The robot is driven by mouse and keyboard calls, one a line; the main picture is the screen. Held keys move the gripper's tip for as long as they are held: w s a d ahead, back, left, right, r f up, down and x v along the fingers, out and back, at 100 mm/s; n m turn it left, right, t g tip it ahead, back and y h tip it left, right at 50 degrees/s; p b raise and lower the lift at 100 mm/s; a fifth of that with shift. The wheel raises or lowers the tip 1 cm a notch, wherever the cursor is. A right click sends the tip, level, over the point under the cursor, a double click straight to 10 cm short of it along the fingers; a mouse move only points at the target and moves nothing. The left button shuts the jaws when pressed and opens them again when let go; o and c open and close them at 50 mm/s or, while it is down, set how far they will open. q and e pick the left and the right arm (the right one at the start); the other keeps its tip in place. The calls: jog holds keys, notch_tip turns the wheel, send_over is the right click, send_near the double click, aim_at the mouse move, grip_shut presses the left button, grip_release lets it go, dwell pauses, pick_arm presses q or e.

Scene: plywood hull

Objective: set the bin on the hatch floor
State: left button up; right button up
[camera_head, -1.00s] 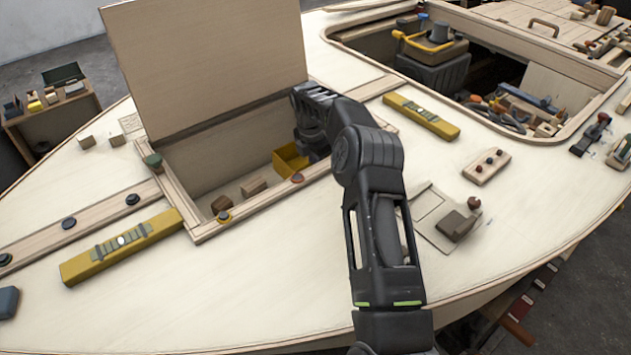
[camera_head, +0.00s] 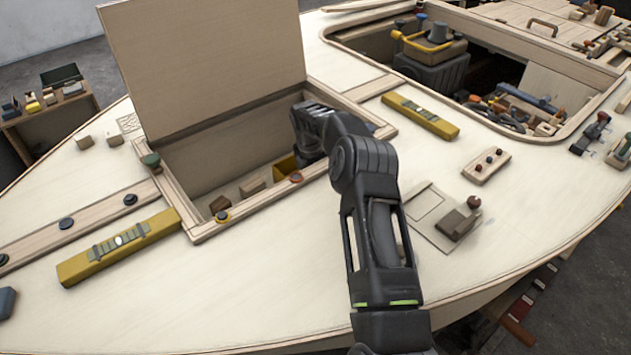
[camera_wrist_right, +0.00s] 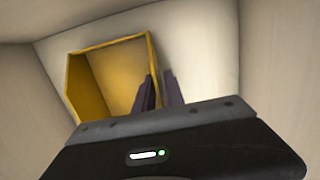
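The yellow bin (camera_head: 285,165) is inside the open hatch, low against its right part and partly hidden by my right arm and the hatch frame. In the right wrist view the open bin (camera_wrist_right: 88,95) shows at left of centre. My right gripper (camera_wrist_right: 159,92) has one finger inside the bin and one outside, close together with the bin's wall between them. It appears shut on that wall. I cannot tell whether the bin touches the hatch floor (camera_head: 235,210). My left gripper is not in view.
The hatch lid (camera_head: 205,65) stands open behind the opening. Two small wooden blocks (camera_head: 252,186) lie in the hatch at left of the bin. A yellow level (camera_head: 118,247) lies on deck at left, another (camera_head: 420,115) at right.

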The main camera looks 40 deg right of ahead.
jog(key=shift+o, duration=1)
jog(key=shift+r, duration=0.15)
jog(key=r, duration=0.4)
jog(key=a+r+p, duration=0.1)
jog(key=r, duration=0.7)
jog(key=shift+a, duration=0.2)
